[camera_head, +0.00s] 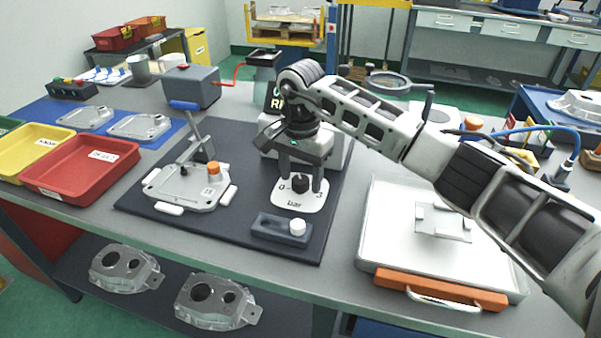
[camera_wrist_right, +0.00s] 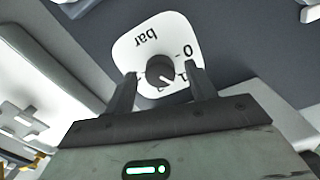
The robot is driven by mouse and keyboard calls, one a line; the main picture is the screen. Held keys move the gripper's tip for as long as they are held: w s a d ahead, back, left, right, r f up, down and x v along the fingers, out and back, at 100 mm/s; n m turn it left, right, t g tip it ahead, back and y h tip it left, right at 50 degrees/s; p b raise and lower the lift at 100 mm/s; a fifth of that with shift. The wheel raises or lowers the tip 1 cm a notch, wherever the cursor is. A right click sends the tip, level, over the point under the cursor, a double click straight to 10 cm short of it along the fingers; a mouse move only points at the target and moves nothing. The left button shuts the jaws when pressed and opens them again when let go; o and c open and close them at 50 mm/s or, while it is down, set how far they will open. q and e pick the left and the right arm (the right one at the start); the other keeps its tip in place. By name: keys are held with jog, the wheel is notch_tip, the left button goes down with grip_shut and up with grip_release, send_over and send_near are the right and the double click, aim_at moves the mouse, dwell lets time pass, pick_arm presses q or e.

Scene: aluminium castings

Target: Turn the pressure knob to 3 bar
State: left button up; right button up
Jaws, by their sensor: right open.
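The pressure knob (camera_head: 300,182) is a small black round knob on a white dial plate (camera_head: 296,199) marked "bar", with a 0 at its left. In the right wrist view the knob (camera_wrist_right: 160,70) has a white pointer line toward the lower right, near a partly hidden 1; other marks are covered. My right gripper (camera_head: 302,185) points down over the dial from above. Its two fingers stand on either side of the knob, apart, with gaps showing in the wrist view (camera_wrist_right: 162,76). It is open and holds nothing. My left gripper is not in view.
A grey block with a white knob (camera_head: 283,229) sits in front of the dial on the dark mat (camera_head: 240,238). A clamp fixture with a casting (camera_head: 187,187) stands left. Red bin (camera_head: 82,168) is at far left, a white tray (camera_head: 380,225) at right under my arm.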

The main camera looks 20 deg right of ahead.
jog(key=shift+f, duration=0.15)
jog(key=shift+c, duration=0.4)
jog(key=c, duration=0.9)
